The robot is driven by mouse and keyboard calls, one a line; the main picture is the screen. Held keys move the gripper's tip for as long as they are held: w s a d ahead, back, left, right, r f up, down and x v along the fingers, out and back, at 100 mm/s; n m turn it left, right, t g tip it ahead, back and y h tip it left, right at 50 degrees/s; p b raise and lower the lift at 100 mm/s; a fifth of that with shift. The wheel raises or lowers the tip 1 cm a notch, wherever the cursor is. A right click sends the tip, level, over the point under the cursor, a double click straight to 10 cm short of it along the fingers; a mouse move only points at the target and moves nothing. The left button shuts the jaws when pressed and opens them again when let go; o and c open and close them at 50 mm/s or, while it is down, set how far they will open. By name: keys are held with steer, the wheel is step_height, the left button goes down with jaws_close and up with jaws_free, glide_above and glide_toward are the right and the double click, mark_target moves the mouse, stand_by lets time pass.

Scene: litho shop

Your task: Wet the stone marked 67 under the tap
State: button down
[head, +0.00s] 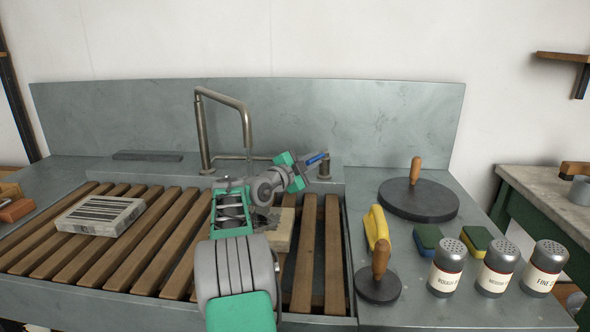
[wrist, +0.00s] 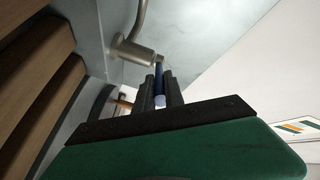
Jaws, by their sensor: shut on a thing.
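The tap (head: 226,99) has a bent metal pipe spout rising behind the slatted sink. Its blue-ended lever (head: 317,158) is at the right of the tap. My gripper (head: 308,163) is shut on this lever; in the wrist view the dark fingers (wrist: 160,92) stand on both sides of the blue lever (wrist: 161,68). A pale stone (head: 281,230) lies on the slats, partly hidden behind my arm. A second stone (head: 100,215) with dark stripes on top lies on the left slats. I cannot read a number on either.
On the right ledge are a round black disc with a wooden handle (head: 418,198), a smaller one (head: 378,283), a yellow-handled tool (head: 377,228), two sponges (head: 427,240) and three shaker tins (head: 497,268). Wooden slats (head: 145,245) cover the sink. A metal splashback (head: 340,115) stands behind.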

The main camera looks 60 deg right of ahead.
steer(key=c, duration=1.4)
jaws_free()
steer(key=shift+c, duration=0.2)
steer(key=w+a, duration=0.1)
steer(key=a, duration=0.6)
steer(key=shift+w+a, duration=0.15)
steer(key=shift+a, duration=0.2)
